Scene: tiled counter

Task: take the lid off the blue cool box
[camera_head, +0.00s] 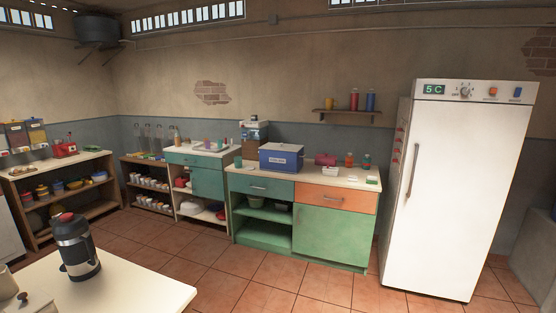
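The blue cool box (281,160) stands on the pale top of the green and orange counter against the back wall. It has a white label on its front. The box is across the room, well away from my viewpoint. Neither of my grippers shows in the head view.
A white table (130,285) with a dark flask (76,246) is in the near left. A tall white fridge (455,190) stands right of the counter (330,182). A red item (325,159) and small jars sit right of the box. Tiled floor (240,270) lies open between.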

